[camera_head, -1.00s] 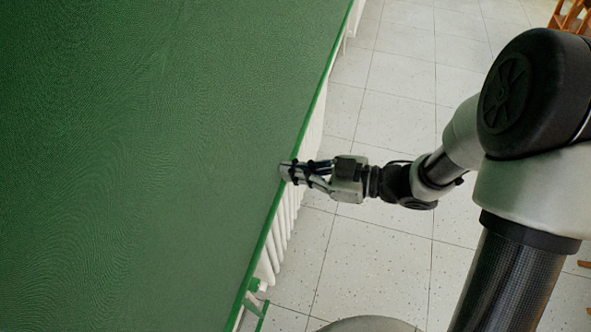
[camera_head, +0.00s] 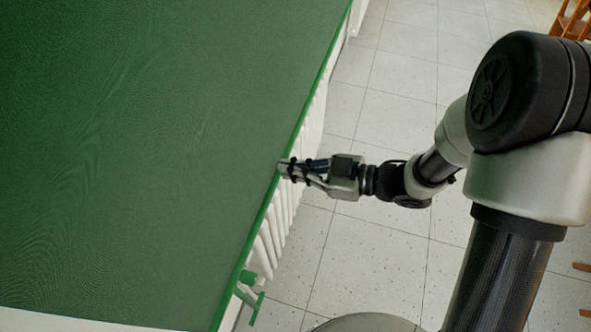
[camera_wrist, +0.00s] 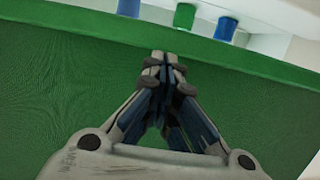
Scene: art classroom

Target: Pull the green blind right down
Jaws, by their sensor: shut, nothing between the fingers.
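The green blind (camera_head: 150,150) fills the left of the head view as a wide sheet. Its green edge bar (camera_head: 316,95) runs diagonally beside the white radiator. In the wrist view the blind (camera_wrist: 60,100) lies behind my gripper, with the green bar (camera_wrist: 90,22) across the top. My gripper (camera_head: 284,168) is at the bar's edge in the head view, its fingers shut with nothing between them. In the wrist view the closed fingertips (camera_wrist: 163,58) are just below the bar. Whether they touch it I cannot tell.
A white radiator (camera_head: 273,225) stands along the bar, with a green fitting (camera_head: 250,282) at its near end. Blue and green objects (camera_wrist: 184,16) show beyond the bar in the wrist view.

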